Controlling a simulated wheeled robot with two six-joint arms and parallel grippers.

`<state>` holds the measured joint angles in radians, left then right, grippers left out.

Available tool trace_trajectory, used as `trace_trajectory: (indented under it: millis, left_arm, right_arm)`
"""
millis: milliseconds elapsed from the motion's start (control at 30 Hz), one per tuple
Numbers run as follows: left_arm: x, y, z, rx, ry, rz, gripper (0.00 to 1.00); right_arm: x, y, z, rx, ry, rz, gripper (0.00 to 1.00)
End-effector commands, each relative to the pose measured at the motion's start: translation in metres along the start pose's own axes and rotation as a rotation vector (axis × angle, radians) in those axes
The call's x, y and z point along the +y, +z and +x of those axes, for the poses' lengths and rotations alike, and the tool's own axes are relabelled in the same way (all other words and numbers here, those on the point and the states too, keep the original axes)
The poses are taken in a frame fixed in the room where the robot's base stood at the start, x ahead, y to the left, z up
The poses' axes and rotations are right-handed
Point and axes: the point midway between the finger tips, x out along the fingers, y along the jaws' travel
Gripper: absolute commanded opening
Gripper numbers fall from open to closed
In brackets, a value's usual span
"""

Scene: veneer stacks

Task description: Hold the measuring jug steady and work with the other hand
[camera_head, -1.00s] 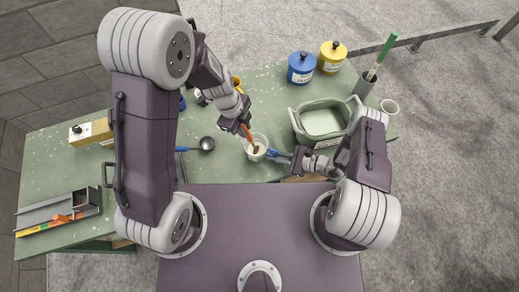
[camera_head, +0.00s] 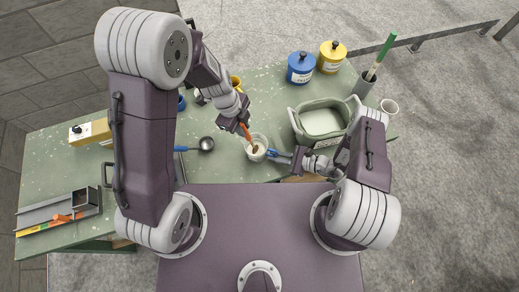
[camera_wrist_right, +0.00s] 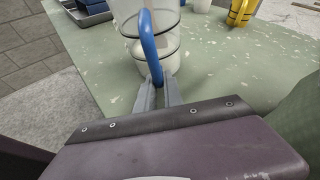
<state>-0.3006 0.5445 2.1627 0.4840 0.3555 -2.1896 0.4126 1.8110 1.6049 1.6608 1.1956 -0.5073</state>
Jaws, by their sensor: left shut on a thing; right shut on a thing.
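The measuring jug (camera_head: 249,157) is a clear, pale vessel with a blue handle and whitish contents, standing near the front edge of the green table. My right gripper (camera_head: 284,156) is shut on the blue handle from the right. The right wrist view shows the handle (camera_wrist_right: 149,48) between the fingers (camera_wrist_right: 157,92) and dark bands around the jug (camera_wrist_right: 170,25). My left gripper (camera_head: 241,129) is shut on an orange-handled tool (camera_head: 248,138) above the jug. The tool slants down into the jug's mouth; its lower end is partly hidden in the contents.
A pale green tub (camera_head: 322,122) stands right of the jug, with a blue canister (camera_head: 300,70) and yellow canister (camera_head: 332,56) behind. A ladle (camera_head: 206,143) lies to the left.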

Motion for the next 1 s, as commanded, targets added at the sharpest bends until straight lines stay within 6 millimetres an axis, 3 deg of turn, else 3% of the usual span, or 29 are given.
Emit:
trace_trajectory:
  millis: [1000]
  left_arm:
    - [0.0,0.0,-0.1,-0.001,-0.003,-0.001,0.0]
  right_arm:
    - [0.0,-0.001,0.0,0.002,0.001,0.0,0.0]
